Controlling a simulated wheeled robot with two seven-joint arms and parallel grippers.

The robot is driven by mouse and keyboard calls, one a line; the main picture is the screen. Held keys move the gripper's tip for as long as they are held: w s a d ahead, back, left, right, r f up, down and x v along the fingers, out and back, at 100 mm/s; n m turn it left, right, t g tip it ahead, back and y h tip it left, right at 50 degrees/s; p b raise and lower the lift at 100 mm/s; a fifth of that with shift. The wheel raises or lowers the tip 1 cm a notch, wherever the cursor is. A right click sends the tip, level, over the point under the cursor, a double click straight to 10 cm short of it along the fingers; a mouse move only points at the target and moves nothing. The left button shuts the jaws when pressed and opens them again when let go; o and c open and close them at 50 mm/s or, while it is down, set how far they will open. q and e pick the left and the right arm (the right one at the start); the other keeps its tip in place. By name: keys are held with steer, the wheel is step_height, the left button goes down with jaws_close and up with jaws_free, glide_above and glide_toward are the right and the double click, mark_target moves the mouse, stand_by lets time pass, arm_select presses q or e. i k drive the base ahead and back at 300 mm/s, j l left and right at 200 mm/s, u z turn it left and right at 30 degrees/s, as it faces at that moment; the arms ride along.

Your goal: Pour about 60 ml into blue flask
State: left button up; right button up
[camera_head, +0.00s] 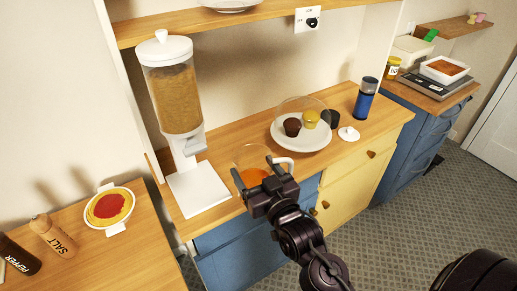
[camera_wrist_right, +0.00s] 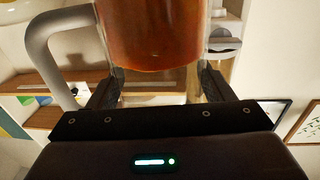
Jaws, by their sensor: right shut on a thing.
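My right gripper (camera_head: 256,176) is shut on a clear glass jug (camera_head: 250,154) with orange-amber liquid (camera_head: 253,177) in it. The jug is in front of the counter, right of the dispenser, and its pale handle points right. In the right wrist view the jug's amber liquid (camera_wrist_right: 150,40) shows between the fingers (camera_wrist_right: 158,88), with the thick handle (camera_wrist_right: 40,50) at left. The blue flask (camera_head: 364,106), with a greyish upper part, stands upright at the back right of the counter, well apart from the jug. Whether its top is open is unclear. My left gripper is out of view.
A cereal dispenser (camera_head: 174,95) stands left on the counter. A white plate (camera_head: 290,140) with muffins under a clear dome, a dark cup (camera_head: 330,119) and a small white lid-like piece (camera_head: 348,134) lie between jug and flask. A shelf (camera_head: 140,30) runs above.

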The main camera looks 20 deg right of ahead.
mark_target(368, 86)
steer(key=i+l+z, duration=0.15)
steer(key=l, duration=0.15)
steer(key=l+z, duration=0.1)
steer(key=l, duration=0.2)
steer(key=i+l+z, duration=0.35)
steer(key=i+l, duration=0.15)
steer(key=i, duration=0.15)
steer(key=i+l+z, duration=0.15)
steer(key=i, duration=0.35)
steer(key=l, duration=0.1)
